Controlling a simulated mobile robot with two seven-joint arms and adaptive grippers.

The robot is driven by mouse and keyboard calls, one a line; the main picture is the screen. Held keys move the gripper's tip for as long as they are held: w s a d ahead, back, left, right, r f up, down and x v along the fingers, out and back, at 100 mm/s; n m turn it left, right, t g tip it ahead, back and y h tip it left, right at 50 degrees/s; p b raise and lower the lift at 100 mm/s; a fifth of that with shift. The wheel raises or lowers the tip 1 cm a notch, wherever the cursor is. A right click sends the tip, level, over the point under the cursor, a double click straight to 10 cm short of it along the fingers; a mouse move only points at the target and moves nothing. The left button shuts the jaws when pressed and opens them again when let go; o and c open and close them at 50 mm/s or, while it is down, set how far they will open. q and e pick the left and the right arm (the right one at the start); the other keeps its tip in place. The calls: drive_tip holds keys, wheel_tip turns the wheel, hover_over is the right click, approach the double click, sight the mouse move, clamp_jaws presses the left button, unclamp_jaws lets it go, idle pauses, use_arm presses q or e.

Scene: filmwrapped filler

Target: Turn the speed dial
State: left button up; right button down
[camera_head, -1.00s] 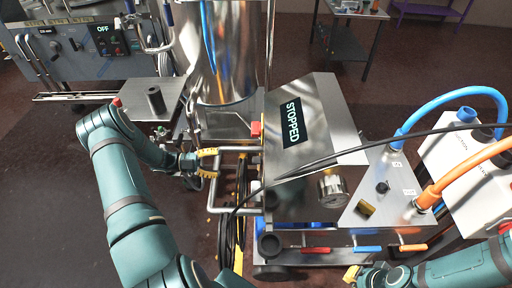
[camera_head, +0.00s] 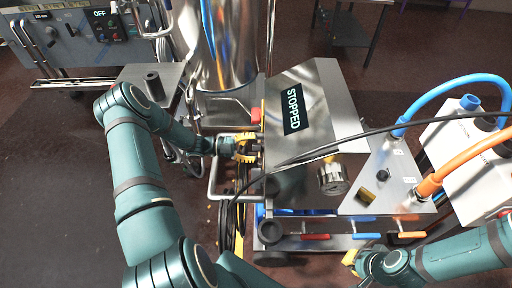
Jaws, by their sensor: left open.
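The steel control box with a lit "STOPPED" display (camera_head: 293,108) stands at the centre. On its sloped top are a round metal dial-like fitting (camera_head: 332,180), a small black knob (camera_head: 382,175) and a brass-coloured piece (camera_head: 366,195). I cannot tell which of these is the speed dial, or whether it is elsewhere. My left gripper (camera_head: 248,147), with yellow fingers, is open at the left side of the box, close to its edge; any contact is hidden. My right gripper (camera_head: 350,262) is low, in front of the box, and its fingers are mostly hidden.
A steel vessel (camera_head: 222,45) stands behind the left gripper, with a tubular frame (camera_head: 212,185) below. Blue (camera_head: 450,90) and orange (camera_head: 465,155) hoses and a black cable cross the right side. Red, blue and orange handles line the front. Open floor lies at left.

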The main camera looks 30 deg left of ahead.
use_arm(q)
drive_tip(key=shift+w+d, duration=0.35)
drive_tip(key=shift+d, duration=0.2)
clamp_jaws()
drive_tip(key=shift+m, duration=0.3)
